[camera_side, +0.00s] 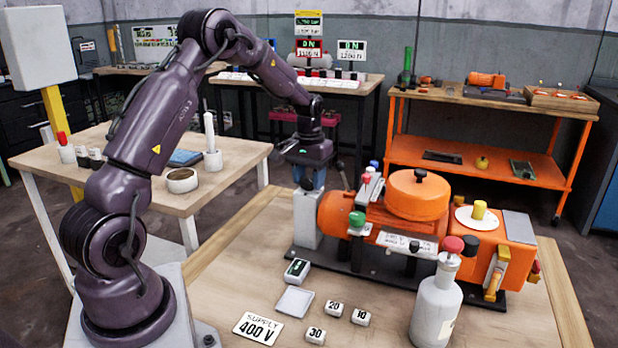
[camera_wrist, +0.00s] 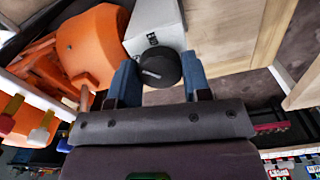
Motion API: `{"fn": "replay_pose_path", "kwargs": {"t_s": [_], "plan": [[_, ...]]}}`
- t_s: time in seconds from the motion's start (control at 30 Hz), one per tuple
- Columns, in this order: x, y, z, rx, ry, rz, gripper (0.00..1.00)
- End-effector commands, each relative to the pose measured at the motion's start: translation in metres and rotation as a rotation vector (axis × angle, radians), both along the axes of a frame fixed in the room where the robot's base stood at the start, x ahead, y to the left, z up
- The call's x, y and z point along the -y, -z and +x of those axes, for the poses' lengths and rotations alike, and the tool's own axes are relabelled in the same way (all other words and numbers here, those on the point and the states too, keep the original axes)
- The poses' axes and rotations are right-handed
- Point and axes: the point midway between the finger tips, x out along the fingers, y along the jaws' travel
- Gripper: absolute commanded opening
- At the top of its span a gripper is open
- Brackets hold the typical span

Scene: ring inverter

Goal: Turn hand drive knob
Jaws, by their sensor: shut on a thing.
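A black round knob (camera_wrist: 160,67) shows in the wrist view, in front of a light grey block (camera_wrist: 152,22) at the end of the orange motor (camera_wrist: 92,45). I take it for the hand drive knob. My gripper (camera_wrist: 161,78) has a blue finger on each side of it and is shut on it. In the side view my gripper (camera_side: 308,184) is at the far left end of the orange motor (camera_side: 342,216), above the light grey block (camera_side: 306,215).
The orange machine carries a round drum (camera_side: 417,195) and small coloured knobs close to the right of my gripper. A white bottle (camera_side: 436,305) stands at the front. Number blocks and a supply sign (camera_side: 258,328) lie on the wooden bench. The bench's left part is mostly clear.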

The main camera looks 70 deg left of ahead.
Motion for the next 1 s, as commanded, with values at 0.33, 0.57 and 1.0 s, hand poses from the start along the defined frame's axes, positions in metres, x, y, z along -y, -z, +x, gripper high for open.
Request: {"fn": "replay_pose_path", "kwargs": {"t_s": [0.33,0.57,1.0], "plan": [[-0.0002,-0.0010,-0.0001,0.001,0.328,-0.001,0.21],[-0.0007,-0.0010,-0.0004,0.001,0.516,-0.001,0.21],[-0.0008,-0.0011,-0.0004,0.000,0.719,0.000,0.21]]}}
